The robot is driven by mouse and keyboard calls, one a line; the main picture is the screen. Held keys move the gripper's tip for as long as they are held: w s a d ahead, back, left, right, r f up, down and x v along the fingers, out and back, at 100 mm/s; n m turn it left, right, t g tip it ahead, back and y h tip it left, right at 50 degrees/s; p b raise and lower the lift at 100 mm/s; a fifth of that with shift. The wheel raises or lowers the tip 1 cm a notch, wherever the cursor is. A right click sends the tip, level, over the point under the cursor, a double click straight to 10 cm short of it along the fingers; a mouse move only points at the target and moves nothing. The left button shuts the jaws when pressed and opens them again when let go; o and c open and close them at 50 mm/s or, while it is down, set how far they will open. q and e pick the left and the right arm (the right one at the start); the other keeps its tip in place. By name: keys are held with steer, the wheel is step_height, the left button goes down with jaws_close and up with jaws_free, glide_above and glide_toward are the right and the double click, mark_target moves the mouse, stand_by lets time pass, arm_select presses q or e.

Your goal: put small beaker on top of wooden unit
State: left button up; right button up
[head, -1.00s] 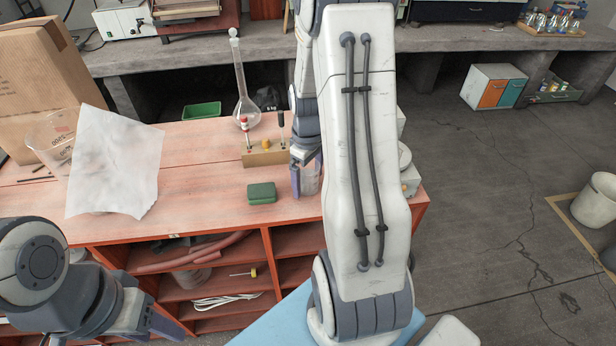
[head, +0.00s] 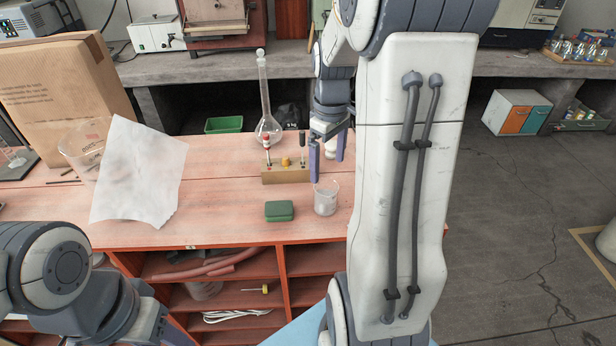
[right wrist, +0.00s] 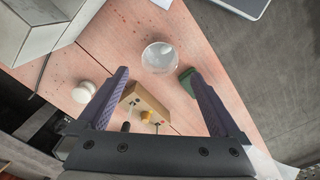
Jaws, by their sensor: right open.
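The small beaker (head: 326,198), clear glass, stands upright on the top of the reddish wooden unit (head: 230,232), near its front edge. In the right wrist view the beaker (right wrist: 159,57) shows from above, beyond the fingertips. My right gripper (head: 327,160) is open and empty, above and behind the beaker, apart from it.
A green box (head: 279,211) lies left of the beaker. A wooden block with terminals (head: 286,173) and a tall flask (head: 267,125) stand behind. A draped white sheet (head: 140,172), a large beaker (head: 82,148) and a cardboard box (head: 65,85) fill the left side.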

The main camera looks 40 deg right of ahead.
steer(key=s+a+r+n, duration=0.1)
steer(key=s+a+n, duration=0.2)
steer(key=a, duration=1.7)
steer(key=s+a+f+n+y, duration=0.1)
steer(key=s+a, duration=1)
steer(key=s, duration=0.2)
steer(key=shift+s+n, duration=0.15)
steer(key=shift+n, duration=0.15)
